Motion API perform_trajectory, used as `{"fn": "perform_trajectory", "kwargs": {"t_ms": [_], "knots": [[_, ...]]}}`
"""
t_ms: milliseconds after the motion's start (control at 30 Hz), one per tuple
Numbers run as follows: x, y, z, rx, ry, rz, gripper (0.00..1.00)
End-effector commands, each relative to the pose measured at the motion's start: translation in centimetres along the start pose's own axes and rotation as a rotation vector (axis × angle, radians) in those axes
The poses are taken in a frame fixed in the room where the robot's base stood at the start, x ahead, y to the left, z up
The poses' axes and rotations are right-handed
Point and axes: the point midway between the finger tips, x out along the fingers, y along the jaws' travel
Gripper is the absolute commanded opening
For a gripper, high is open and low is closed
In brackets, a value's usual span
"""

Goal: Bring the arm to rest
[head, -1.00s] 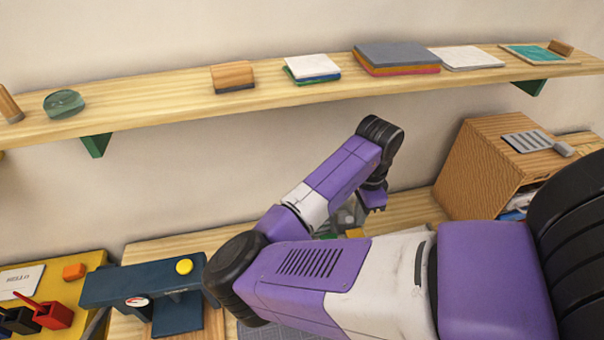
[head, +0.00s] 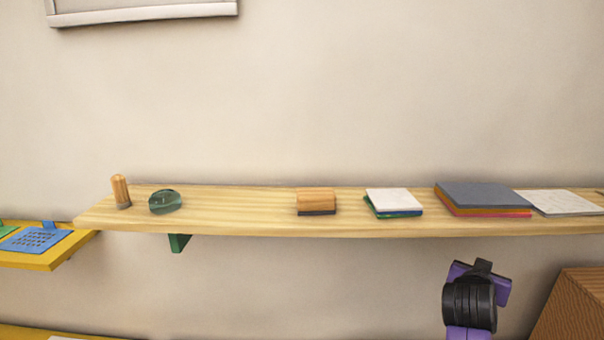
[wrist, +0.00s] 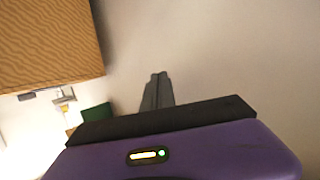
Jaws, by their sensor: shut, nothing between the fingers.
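My gripper (wrist: 158,88) shows in the wrist view with its two grey fingers together and nothing between them. It points past a plain wall, with a wooden cabinet to its upper left. In the head view only the purple and black wrist part of my arm shows at the lower right, below the shelf and in front of the wall. The fingers are hidden in the head view.
A wooden shelf (head: 250,222) runs along the wall.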

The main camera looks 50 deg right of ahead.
Motion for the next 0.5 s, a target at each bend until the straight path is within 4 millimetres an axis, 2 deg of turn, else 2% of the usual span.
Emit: {"fn": "perform_trajectory", "kwargs": {"t_ms": [133,267,367,500], "knots": [[-2.3,-3.9,-0.3,-0.201,0.157,-0.176,0.0],[-5.4,-7.5,1.5,-0.351,0.26,-0.348,0.0],[-8.5,-9.7,4.0,-0.451,0.315,-0.489,0.0],[-13.5,-11.6,8.8,-0.564,0.361,-0.691,0.0]]}}
